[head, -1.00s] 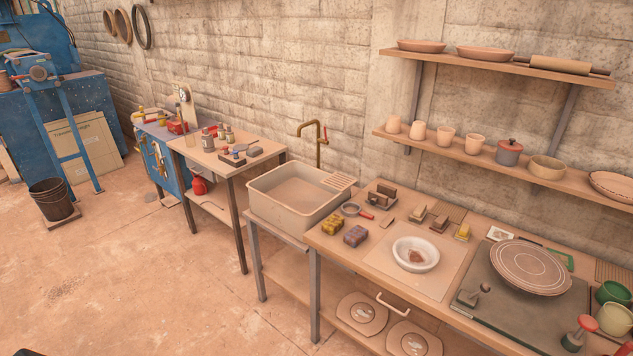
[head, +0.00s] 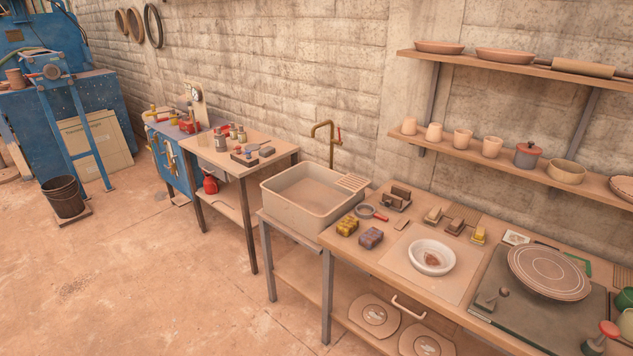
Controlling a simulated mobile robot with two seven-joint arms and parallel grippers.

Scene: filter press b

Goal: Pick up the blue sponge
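A purple-blue sponge-like block (head: 371,238) lies on the wooden workbench (head: 352,256), near its front left corner. It is the only bluish block of that kind in view. A yellow, dark-speckled block (head: 347,226) of similar size lies just left of it, with a narrow gap between them. Neither of my grippers is in the head view.
A sink basin (head: 296,217) stands left of the workbench. A red-handled round tool (head: 371,212), a white bowl (head: 432,257) and several small blocks lie near the sponge. A turntable disc (head: 549,272) is farther right. Open floor (head: 150,280) lies at left.

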